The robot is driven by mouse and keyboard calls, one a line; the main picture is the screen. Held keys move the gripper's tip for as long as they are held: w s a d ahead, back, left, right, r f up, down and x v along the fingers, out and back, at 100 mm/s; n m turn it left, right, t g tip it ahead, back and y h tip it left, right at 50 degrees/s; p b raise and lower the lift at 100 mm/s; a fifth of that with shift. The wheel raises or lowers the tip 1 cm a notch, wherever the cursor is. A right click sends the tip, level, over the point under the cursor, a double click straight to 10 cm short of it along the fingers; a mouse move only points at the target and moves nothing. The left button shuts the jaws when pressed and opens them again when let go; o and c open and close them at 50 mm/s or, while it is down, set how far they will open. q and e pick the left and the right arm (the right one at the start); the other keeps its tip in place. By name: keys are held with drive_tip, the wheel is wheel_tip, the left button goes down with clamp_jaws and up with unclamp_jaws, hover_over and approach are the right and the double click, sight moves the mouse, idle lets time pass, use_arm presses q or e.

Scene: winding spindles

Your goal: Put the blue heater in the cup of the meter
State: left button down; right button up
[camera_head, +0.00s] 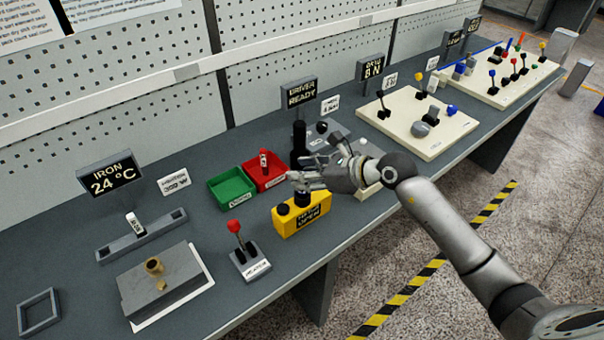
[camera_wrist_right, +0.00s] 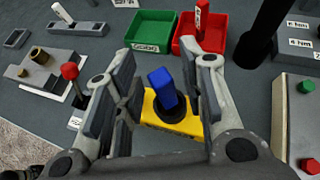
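A yellow box (camera_head: 290,226), which I take for the meter, has a dark display reading OPEN and black round parts on top. In the right wrist view a blue block (camera_wrist_right: 161,82), likely the blue heater, stands slightly tilted at the black round cup (camera_wrist_right: 172,111) on the yellow box (camera_wrist_right: 153,112). How deep it sits cannot be told. My right gripper (camera_head: 290,178) is just above the box. In the wrist view its fingers (camera_wrist_right: 163,85) are apart on both sides of the blue block, with gaps. The blue block is hidden in the head view. My left gripper is out of view.
A green bin (camera_head: 228,195) and a red bin (camera_head: 277,181) holding a red-and-white piece stand behind. A red-knobbed lever (camera_head: 236,236) and a grey block with a brass cup (camera_head: 153,265) are to the left. A black post (camera_head: 299,145) rises behind the gripper.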

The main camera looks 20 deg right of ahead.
drive_tip(key=b+v, duration=0.3)
drive_tip(key=v, duration=0.8)
